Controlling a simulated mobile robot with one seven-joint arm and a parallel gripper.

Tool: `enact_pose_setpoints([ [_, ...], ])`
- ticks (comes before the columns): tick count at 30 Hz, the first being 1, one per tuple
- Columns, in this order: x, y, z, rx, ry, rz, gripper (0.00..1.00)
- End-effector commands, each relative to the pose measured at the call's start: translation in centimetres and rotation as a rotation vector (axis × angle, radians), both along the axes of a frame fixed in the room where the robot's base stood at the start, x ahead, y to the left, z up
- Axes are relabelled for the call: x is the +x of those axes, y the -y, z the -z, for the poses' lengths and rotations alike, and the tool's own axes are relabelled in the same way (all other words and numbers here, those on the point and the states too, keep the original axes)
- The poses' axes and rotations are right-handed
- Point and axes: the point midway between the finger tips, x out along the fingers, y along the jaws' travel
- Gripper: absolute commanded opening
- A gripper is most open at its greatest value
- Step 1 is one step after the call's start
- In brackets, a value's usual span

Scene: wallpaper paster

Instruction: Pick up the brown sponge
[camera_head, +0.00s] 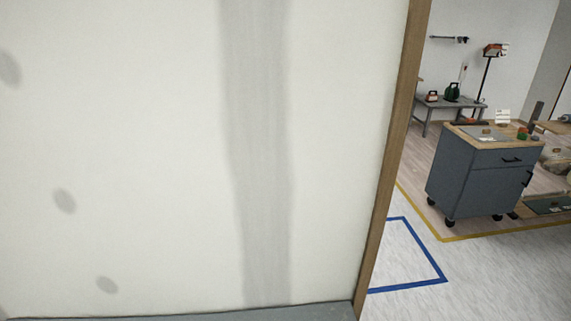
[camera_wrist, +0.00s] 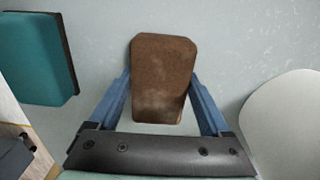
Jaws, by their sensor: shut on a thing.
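The brown sponge (camera_wrist: 161,75) shows in the wrist view as an upright brown block with clipped corners and a paler patch low on its face. My gripper (camera_wrist: 160,84) has a blue finger on each side of the sponge and is shut on it. The pale grey surface lies behind the sponge; I cannot tell whether the sponge still touches it. Neither the sponge nor my gripper shows in the head view.
In the wrist view, a teal block (camera_wrist: 38,62) with a dark edge lies left of the sponge, and a white rounded object (camera_wrist: 285,122) is at right. The head view shows a pale wall panel (camera_head: 130,150) and a grey wheeled cabinet (camera_head: 478,180).

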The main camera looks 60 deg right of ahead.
Motion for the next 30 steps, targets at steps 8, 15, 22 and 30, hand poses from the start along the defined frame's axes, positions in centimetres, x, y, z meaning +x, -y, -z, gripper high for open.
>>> enact_pose_setpoints([
  [8,0.1,0.0,-3.1,-0.002,0.003,-0.001,0.28],
  [15,0.1,0.0,-7.4,-0.001,0.004,0.000,0.28],
  [22,0.0,0.0,-9.6,0.001,0.001,0.001,0.28],
  [30,0.0,0.0,-9.8,0.001,0.001,0.001,0.28],
])
